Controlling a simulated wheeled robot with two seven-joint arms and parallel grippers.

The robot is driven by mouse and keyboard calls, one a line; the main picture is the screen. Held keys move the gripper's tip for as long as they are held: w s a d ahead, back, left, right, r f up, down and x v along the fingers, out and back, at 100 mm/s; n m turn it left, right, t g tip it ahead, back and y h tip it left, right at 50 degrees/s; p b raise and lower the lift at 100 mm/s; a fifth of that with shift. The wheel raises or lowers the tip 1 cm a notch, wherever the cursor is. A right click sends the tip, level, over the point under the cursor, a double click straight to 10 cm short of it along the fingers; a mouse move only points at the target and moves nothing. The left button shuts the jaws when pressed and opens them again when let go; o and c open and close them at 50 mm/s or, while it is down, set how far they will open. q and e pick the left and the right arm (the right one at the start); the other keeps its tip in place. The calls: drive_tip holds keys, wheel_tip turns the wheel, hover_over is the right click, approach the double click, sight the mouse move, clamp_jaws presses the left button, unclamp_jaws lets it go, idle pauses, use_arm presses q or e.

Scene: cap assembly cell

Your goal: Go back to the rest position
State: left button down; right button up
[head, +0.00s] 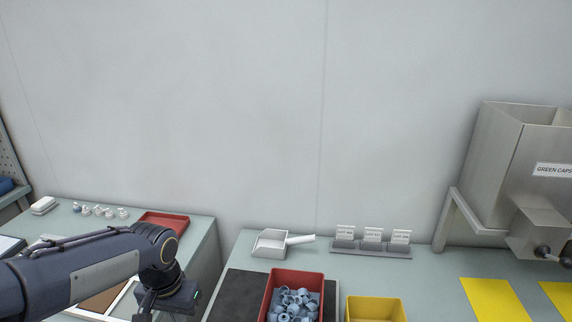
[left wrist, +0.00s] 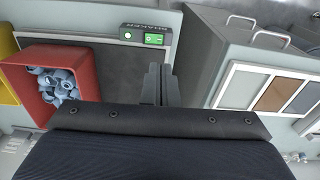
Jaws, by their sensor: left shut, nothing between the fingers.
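My left arm comes in from the left in the head view, bent down at the wrist over the gap between the two tables. Only part of my left gripper shows there, at the bottom edge. In the left wrist view my left gripper (left wrist: 159,86) is shut, its fingers together and empty. It points at the dark mat (left wrist: 195,25) and the gap beside it, touching nothing that I can see. My right gripper is in neither view.
A red bin (head: 293,276) of blue-grey caps and a yellow bin (head: 375,308) stand on the right table. Behind them are a white scoop (head: 271,243) and a card rack (head: 371,250). A metal hopper (head: 500,165) stands right. A red tray (head: 165,222) lies on the left table.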

use_arm(q)
drive_tip(key=s+d+r+n+t+h, duration=0.1)
drive_tip(key=s+d+t+h, duration=0.1)
drive_tip(key=s, duration=0.6)
drive_tip(key=s+d+r+n+t+h, duration=0.1)
drive_tip(key=s+d+r+t, duration=0.1)
drive_tip(key=s, duration=0.5)
drive_tip(key=shift+s+r+t+h, duration=0.25)
drive_tip(key=shift+s+t+h, duration=0.15)
drive_tip(key=shift+t, duration=0.1)
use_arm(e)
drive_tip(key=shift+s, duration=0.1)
use_arm(q)
drive_tip(key=shift+d, duration=0.1)
idle(4.3)
